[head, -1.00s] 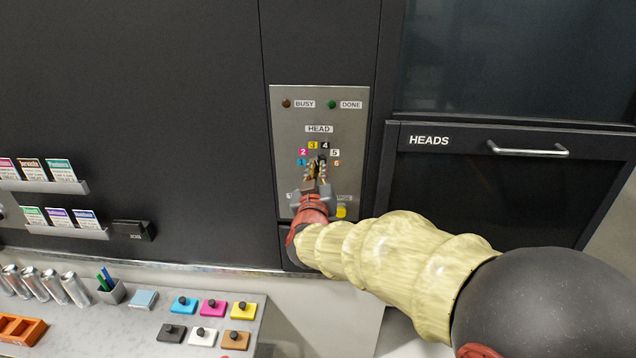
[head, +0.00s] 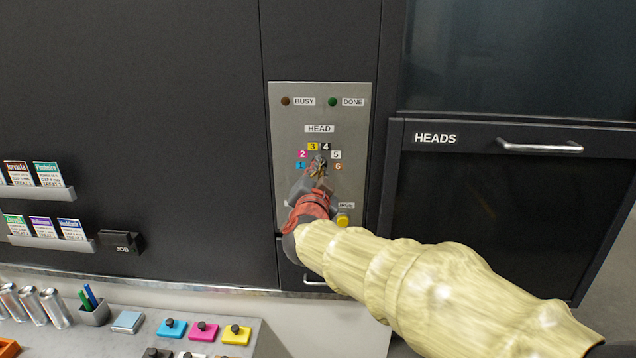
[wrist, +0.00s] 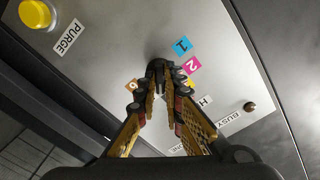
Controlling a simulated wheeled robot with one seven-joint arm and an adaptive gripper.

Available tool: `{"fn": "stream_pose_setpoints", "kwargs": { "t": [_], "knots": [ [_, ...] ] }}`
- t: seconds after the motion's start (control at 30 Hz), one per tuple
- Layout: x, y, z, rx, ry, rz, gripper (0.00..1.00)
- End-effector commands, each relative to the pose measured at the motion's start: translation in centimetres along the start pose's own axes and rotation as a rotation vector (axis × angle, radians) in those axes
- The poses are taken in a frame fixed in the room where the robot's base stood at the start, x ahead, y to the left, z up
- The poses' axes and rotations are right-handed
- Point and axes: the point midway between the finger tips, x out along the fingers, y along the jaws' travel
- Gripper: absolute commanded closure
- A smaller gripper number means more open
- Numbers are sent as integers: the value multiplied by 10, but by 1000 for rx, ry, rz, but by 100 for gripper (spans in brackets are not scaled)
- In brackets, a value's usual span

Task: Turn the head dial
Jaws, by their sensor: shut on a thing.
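The head dial (wrist: 157,67) is a small dark knob on the grey metal panel (head: 290,118), below the HEAD label (head: 319,128). Coloured number tags 1 to 6 arc around it. My gripper (head: 318,168) is at the dial and covers most of it in the head view. In the wrist view, my gripper's two yellow and black fingers (wrist: 159,92) close in on the dial from both sides, with their tips on it. Which number the dial points to is hidden by the fingers.
A yellow PURGE button (head: 343,220) sits low on the panel, close to my wrist. The BUSY lamp (head: 285,101) and green DONE lamp (head: 332,101) are above. The HEADS drawer handle (head: 540,147) is at right.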

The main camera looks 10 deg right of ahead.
Motion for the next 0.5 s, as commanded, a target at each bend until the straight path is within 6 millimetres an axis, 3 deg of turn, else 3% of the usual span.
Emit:
{"fn": "stream_pose_setpoints", "kwargs": {
  "t": [0.5],
  "knots": [
    [0, 3, 5, 489, -3, 2, 100]
  ]
}}
